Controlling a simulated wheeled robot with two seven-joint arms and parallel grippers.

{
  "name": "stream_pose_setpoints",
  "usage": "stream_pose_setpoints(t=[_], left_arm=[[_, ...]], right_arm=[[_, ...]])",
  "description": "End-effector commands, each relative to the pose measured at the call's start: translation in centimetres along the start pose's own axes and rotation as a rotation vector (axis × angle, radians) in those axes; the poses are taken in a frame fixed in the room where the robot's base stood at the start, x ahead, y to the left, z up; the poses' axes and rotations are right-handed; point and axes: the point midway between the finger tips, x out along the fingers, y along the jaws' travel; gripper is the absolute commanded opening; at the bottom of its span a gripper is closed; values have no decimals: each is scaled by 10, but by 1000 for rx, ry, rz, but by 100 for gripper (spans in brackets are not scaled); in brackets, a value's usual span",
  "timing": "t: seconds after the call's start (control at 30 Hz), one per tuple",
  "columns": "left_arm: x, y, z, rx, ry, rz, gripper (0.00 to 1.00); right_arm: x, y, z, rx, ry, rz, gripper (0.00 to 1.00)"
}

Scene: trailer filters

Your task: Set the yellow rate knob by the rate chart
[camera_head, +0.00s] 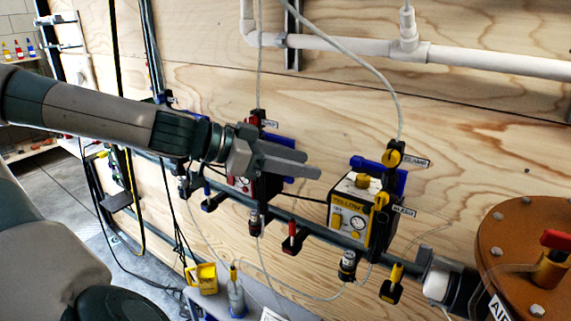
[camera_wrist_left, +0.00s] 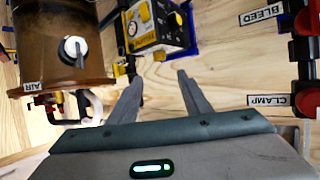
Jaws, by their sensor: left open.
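The yellow pump box (camera_head: 345,217) hangs on the wooden wall, right of centre in the head view, with a round gauge and small controls on its front. A yellow knob (camera_head: 363,181) sits on its top; its setting is too small to read. The box (camera_wrist_left: 150,40) shows upside down at the top of the left wrist view. My left gripper (camera_head: 312,166) is open and empty, left of the box and apart from it. Its two spread fingers (camera_wrist_left: 157,80) point toward the box in the wrist view. I cannot make out a rate chart. My right gripper is out of view.
A red pump box (camera_head: 262,185) is partly behind my left gripper. A rail (camera_head: 330,238) with clamps runs below the boxes. A thin hose (camera_head: 375,75) drops to the yellow box. A brown drum (camera_head: 515,240) with a red valve stands at right.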

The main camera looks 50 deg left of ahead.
Motion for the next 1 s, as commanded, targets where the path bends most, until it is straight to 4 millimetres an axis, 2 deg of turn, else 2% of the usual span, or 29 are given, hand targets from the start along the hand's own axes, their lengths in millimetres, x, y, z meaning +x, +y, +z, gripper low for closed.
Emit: stream_pose_setpoints(t=[0.1,0.33,0.53,1.0], left_arm=[[-12,-1,1,3,-2,-2,44],[-26,0,0,0,0,0,44],[-28,0,0,0,0,0,44],[-28,0,0,0,0,1,44]], right_arm=[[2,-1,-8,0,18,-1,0],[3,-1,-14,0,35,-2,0],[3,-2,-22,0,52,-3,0],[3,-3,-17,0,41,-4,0]])
